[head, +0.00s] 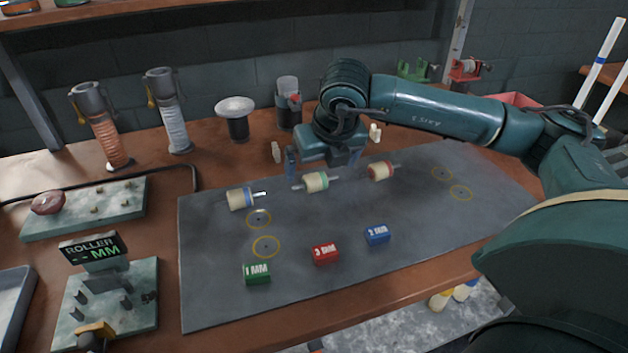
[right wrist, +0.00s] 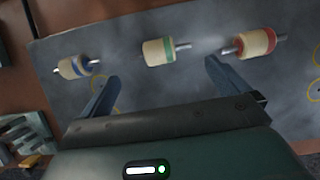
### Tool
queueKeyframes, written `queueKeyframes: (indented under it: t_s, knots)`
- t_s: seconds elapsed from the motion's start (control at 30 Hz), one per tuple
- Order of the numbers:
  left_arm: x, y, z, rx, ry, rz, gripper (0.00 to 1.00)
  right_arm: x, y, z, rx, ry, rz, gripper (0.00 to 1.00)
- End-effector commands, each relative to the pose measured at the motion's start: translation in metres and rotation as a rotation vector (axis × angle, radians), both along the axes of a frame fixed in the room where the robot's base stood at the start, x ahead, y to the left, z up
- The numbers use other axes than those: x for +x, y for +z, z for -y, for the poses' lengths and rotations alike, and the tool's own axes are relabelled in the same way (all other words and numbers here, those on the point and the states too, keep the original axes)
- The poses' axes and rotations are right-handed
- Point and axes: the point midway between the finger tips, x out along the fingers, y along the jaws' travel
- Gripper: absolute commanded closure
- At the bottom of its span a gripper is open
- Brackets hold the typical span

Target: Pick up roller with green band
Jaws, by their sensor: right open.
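The roller with green band (head: 317,182) lies on the dark mat (head: 215,290), between two other rollers; its body is cream with metal pins. It also shows in the right wrist view (right wrist: 159,51). My right gripper (head: 323,164) is open and empty, close above and behind this roller in the head view. In the right wrist view, my right gripper's fingertips (right wrist: 160,74) are spread wide, and the green-banded roller lies ahead of the gap, not between them. The blue-banded roller (head: 241,198) is to its left, the red-banded roller (head: 382,171) to its right. My left gripper is not in view.
Green (head: 257,274), red (head: 326,254) and blue (head: 377,236) labelled blocks stand on the mat's front part. A roller gauge stand (head: 105,290) is at the left. Tube holders (head: 105,130) and a white-topped pot (head: 236,112) stand behind.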

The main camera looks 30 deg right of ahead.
Motion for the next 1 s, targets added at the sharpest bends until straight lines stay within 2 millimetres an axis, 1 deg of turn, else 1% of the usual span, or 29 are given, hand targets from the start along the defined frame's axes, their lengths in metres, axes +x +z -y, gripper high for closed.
queueKeyframes:
  t_s: [0.03, 0.27, 0.4, 0.53, 0.63, 0.83, 1.0]
  knots:
    - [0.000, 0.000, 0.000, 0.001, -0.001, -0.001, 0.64, 0.002, -0.006, 0.000, 0.000, 0.001, -0.001, 0.00]
    - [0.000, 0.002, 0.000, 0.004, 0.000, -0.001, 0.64, 0.009, -0.021, 0.002, 0.000, 0.002, -0.002, 0.00]
    - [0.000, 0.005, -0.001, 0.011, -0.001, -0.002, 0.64, 0.019, -0.040, 0.005, -0.001, 0.001, -0.002, 0.00]
    - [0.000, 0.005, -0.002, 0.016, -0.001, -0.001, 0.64, 0.025, -0.055, 0.006, 0.002, 0.002, -0.001, 0.00]
    - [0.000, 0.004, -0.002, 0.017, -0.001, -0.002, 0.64, 0.027, -0.060, 0.007, 0.001, 0.003, 0.000, 0.00]
    - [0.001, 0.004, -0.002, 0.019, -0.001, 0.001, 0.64, 0.027, -0.061, 0.006, 0.002, 0.003, 0.000, 0.00]
    - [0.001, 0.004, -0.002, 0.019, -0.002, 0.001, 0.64, 0.027, -0.060, 0.006, 0.002, 0.003, 0.000, 0.14]
